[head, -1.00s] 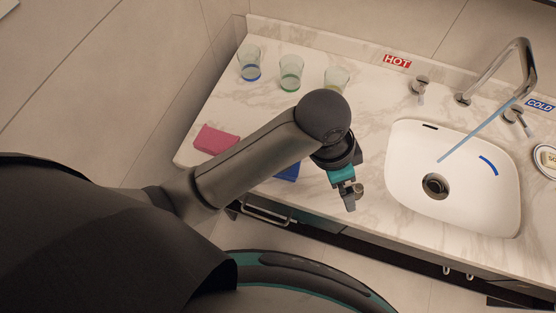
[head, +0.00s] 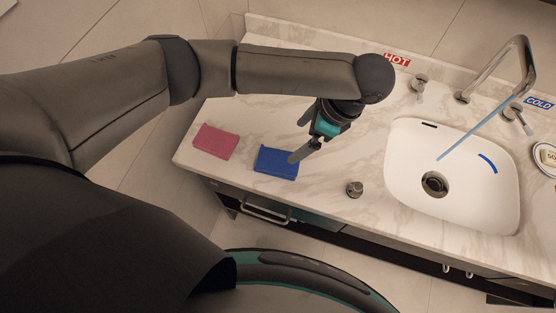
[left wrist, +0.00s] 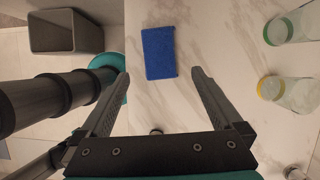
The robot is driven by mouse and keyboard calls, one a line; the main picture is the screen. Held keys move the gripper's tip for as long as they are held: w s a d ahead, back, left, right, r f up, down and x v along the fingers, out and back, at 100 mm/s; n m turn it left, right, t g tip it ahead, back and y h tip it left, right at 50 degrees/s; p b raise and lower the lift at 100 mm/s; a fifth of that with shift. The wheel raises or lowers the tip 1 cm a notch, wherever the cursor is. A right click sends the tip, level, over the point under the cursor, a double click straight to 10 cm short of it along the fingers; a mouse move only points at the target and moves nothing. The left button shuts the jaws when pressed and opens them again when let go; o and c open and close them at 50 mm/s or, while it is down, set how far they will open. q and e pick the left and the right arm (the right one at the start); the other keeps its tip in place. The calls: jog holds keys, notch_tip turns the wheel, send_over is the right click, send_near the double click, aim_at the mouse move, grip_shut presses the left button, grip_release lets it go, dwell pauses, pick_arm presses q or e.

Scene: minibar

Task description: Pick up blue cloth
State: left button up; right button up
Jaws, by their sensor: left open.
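The blue cloth (head: 275,162) lies flat on the marble counter, near its front edge and right of a pink cloth. It also shows in the left wrist view (left wrist: 159,53), just beyond my fingertips. My left gripper (head: 297,155) is open and empty above the right end of the blue cloth, covering a little of it in the head view. In the left wrist view the two fingers (left wrist: 160,74) are wide apart, with bare marble between them. Whether the fingertips touch the cloth cannot be told. My right gripper is not in view.
The pink cloth (head: 215,141) lies to the left. A small metal knob-like piece (head: 355,189) stands near the front edge. The white sink (head: 455,205) and faucet (head: 525,65) are at the right. Glasses (left wrist: 292,92) stand at the right of the wrist view; a bin (left wrist: 65,32) is beside the counter.

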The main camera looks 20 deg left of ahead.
pick_arm(q)
send_over(278, 160)
jog(key=d, duration=0.2)
notch_tip(278, 160, down, 7)
jog(key=shift+w+r+b, duration=0.1)
jog(key=shift+w+b, duration=0.05)
jog(key=shift+b, duration=0.15)
jog(key=shift+d+b+x, duration=0.15)
jog(key=shift+b+x, duration=0.05)
jog(key=shift+x, duration=1.2)
jog(key=shift+d+b+x, duration=0.15)
jog(key=shift+d+x, duration=0.05)
jog(key=shift+x, duration=1.2)
jog(key=c, duration=1.1)
